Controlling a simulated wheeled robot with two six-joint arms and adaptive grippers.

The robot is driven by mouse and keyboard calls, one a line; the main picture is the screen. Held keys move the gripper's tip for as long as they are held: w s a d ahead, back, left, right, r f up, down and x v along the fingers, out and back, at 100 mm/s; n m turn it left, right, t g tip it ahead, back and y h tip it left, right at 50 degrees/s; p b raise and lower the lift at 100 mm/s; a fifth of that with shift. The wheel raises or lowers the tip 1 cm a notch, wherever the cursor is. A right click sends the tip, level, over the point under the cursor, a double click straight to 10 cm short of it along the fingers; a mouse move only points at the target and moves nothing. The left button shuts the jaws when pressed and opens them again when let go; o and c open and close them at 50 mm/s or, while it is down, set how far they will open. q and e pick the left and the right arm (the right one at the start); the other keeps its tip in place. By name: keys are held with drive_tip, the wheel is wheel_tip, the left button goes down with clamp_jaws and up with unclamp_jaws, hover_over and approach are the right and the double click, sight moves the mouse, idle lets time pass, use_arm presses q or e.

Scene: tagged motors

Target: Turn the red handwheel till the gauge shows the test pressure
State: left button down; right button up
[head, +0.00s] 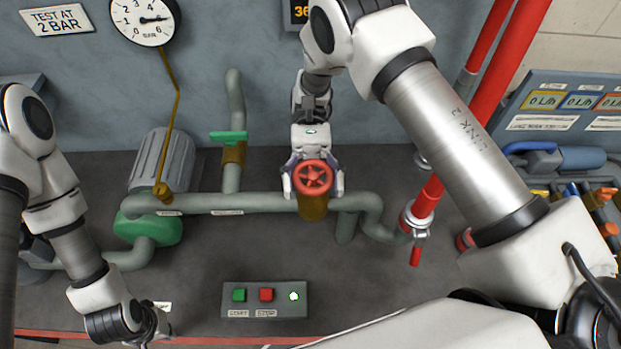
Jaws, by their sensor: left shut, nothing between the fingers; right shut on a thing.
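The red handwheel (313,177) sits on a brass valve body (314,206) on the grey pipe, in the middle of the head view. My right gripper (313,184) reaches it from behind, its fingers on either side of the rim, shut on it. The round white gauge (143,19) is at the top left; its dark needle points right, near 5 on the scale. A sign (58,20) left of it reads "TEST AT 2 BAR". My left gripper (150,334) is low at the left, shut and empty, partly cut off by the bottom edge.
A green-handled valve (229,137) stands left of the handwheel. A green pump (150,228) and grey motor (163,160) are further left. A button box (265,299) lies in front. A red pipe (428,198) rises at the right, and a meter panel (568,104) stands beyond my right arm.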

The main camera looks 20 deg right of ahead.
use_arm(q)
wheel_tip(320, 180, up, 3)
drive_tip(key=shift+r+p, duration=0.1)
drive_tip(key=shift+p, duration=1.15)
use_arm(e)
drive_tip(key=n+h, duration=0.2)
drive_tip(key=h, duration=0.1)
drive_tip(key=shift+d+r+g, duration=0.15)
drive_tip(key=shift+r+g, duration=0.05)
drive_tip(key=shift+g, duration=0.1)
use_arm(q)
drive_tip(key=shift+r+p, duration=0.5)
drive_tip(key=shift+p, duration=0.05)
use_arm(e)
drive_tip(key=shift+d+f+n+h, duration=0.1)
drive_tip(key=shift+f+n+h, duration=0.1)
drive_tip(key=shift+n+h, duration=0.3)
drive_tip(key=shift+h, duration=0.3)
drive_tip(key=o, duration=1.1)
drive_tip(key=shift+s, duration=0.1)
drive_tip(key=shift+c, duration=0.2)
